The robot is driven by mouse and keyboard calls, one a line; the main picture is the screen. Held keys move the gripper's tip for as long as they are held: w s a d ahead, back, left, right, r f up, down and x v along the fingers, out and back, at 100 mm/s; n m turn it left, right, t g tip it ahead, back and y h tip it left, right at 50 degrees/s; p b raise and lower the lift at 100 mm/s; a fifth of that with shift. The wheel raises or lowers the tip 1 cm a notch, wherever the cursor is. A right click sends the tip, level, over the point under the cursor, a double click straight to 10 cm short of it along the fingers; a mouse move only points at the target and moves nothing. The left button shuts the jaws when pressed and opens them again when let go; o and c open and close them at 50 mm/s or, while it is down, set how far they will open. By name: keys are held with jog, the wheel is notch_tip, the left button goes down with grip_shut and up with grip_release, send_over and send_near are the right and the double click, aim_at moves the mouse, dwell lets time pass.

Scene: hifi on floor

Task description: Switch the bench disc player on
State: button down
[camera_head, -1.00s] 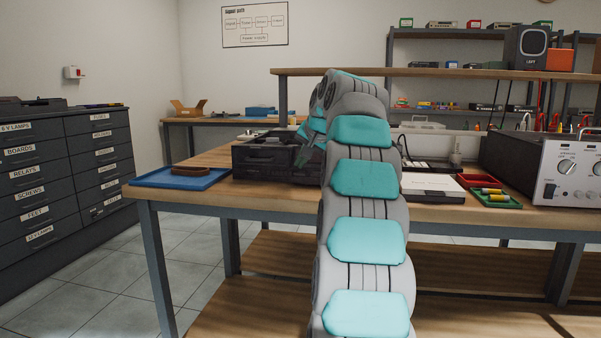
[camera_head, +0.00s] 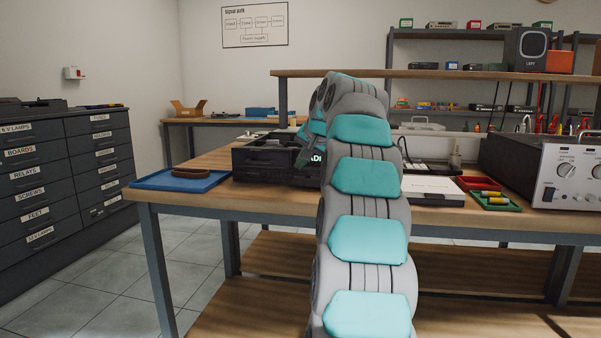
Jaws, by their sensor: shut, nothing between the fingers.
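The bench disc player (camera_head: 262,166) is a black unit on the wooden workbench, left of the middle in the head view.
A blue tray (camera_head: 158,181) with a brown object lies left of the player. A white box (camera_head: 433,186), a red tray, a green tray (camera_head: 497,207) and a silver amplifier-like unit (camera_head: 564,184) stand right of my arm. A raised shelf (camera_head: 440,74) runs above the bench.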

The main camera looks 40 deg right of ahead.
aim_at(301, 175)
notch_tip(301, 175, up, 6)
jog(key=p, duration=0.6)
